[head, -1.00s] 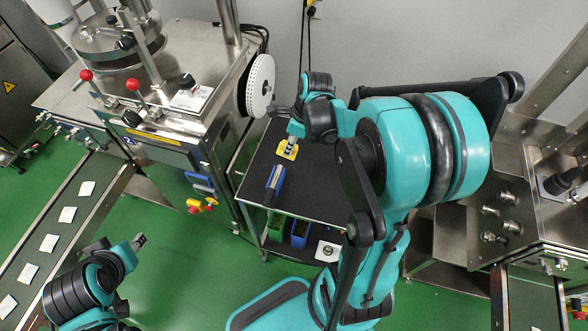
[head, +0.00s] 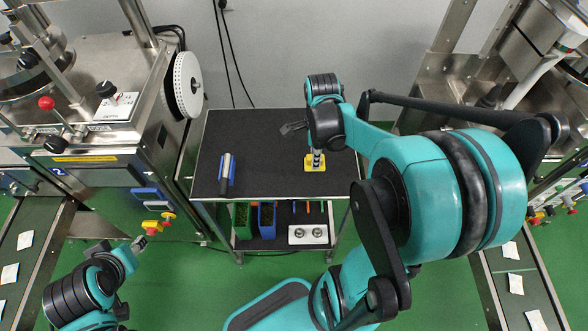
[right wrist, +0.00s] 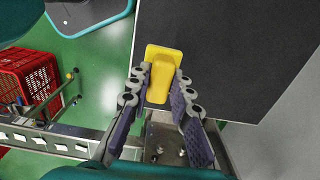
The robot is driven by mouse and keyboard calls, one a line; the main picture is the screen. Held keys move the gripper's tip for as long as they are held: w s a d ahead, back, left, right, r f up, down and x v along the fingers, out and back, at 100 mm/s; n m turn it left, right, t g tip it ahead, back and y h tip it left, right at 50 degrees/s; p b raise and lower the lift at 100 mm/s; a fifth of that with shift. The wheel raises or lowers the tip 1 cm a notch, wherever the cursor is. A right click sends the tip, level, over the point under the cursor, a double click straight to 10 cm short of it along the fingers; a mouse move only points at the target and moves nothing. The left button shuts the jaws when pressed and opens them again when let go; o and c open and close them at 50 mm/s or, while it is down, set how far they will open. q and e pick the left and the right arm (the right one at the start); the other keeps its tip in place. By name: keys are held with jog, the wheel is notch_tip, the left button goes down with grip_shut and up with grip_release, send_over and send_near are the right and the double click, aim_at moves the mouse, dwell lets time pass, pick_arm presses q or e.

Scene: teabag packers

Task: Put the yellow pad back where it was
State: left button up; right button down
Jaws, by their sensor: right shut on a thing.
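The yellow pad (head: 308,169) is a flat yellow piece with a narrower raised part. My right gripper (head: 317,158) is shut on it over the right part of the black cart top (head: 262,150). In the right wrist view the fingers (right wrist: 163,78) close on both sides of the pad's raised part (right wrist: 158,90), and its wider end (right wrist: 164,50) sticks out beyond the tips. I cannot tell whether the pad touches the cart top. My left gripper (head: 140,243) is at the lower left, away from the cart; its finger opening is too small to read.
A blue-and-silver tool (head: 226,173) lies on the cart top's left part. The lower shelf holds a green bin (head: 242,220), a blue bin (head: 267,219) and a white tray (head: 309,241). Machines and conveyors flank both sides. A red crate (right wrist: 25,80) shows in the wrist view.

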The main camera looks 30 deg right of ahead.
jog(key=w+a+f+b, duration=0.1)
jog(key=w+f, duration=0.1)
jog(key=w, duration=0.1)
jog(key=w+a+f+b, duration=0.1)
jog(key=w+a+f, duration=0.1)
jog(key=w, duration=0.1)
jog(key=w+a+f+b, duration=0.1)
jog(key=w+f, duration=0.1)
jog(key=w, duration=0.1)
jog(key=shift+a, duration=0.25)
notch_tip(320, 180, down, 4)
jog(key=shift+f+b, duration=0.1)
jog(key=shift+b, duration=0.8)
jog(key=shift+f, duration=0.15)
jog(key=c, duration=1.4)
grip_release()
jog(key=shift+o, duration=0.2)
